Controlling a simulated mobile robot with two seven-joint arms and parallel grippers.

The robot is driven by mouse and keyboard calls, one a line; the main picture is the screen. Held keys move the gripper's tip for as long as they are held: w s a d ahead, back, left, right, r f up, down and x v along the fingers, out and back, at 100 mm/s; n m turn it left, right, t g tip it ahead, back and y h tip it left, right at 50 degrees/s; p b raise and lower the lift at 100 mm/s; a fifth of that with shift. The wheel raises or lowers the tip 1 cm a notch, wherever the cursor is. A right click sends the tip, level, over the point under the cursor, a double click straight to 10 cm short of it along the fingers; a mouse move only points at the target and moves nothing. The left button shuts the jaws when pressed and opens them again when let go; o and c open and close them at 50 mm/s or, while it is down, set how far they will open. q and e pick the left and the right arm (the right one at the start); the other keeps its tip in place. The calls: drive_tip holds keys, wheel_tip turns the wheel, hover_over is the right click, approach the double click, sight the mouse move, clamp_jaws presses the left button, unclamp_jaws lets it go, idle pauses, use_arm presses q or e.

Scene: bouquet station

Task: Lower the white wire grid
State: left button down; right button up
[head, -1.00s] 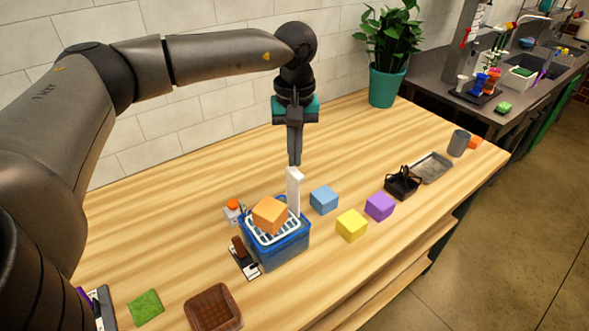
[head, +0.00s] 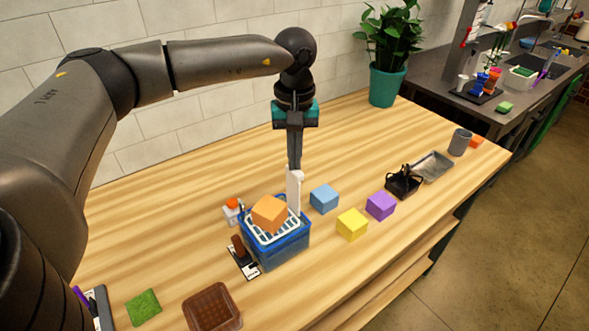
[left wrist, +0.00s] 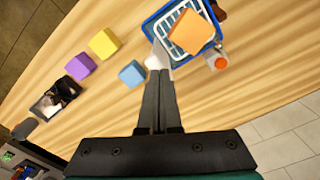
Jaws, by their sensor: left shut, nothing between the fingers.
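The white wire grid (head: 266,236) sits in the top of a blue bin (head: 283,255), with an orange block (head: 269,214) resting on it. A white upright handle (head: 293,193) rises at the bin's back right side. My left gripper (head: 294,167) points down with its fingers shut and empty, its tips at the top of this handle. In the left wrist view the fingertips (left wrist: 158,72) meet the white handle beside the grid (left wrist: 183,28). I cannot tell whether they touch it. My right gripper is not in view.
A blue block (head: 324,198), a yellow block (head: 352,224) and a purple block (head: 380,205) lie right of the bin. A white bottle with an orange cap (head: 231,211) and a stamp-like brown item (head: 240,250) stand close on its left. A brown basket (head: 212,307) is in front.

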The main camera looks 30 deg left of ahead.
sight(295, 183)
use_arm(q)
drive_tip(key=shift+f+b, duration=0.7)
drive_tip(key=shift+f, duration=0.65)
drive_tip(key=shift+f+b, duration=1.05)
drive_tip(key=shift+f, duration=0.4)
drive_tip(key=shift+f+b, duration=0.7)
drive_tip(key=shift+f, duration=0.15)
drive_tip(key=shift+r, duration=0.1)
drive_tip(key=shift+r+p, duration=1.95)
drive_tip(key=shift+r, duration=0.55)
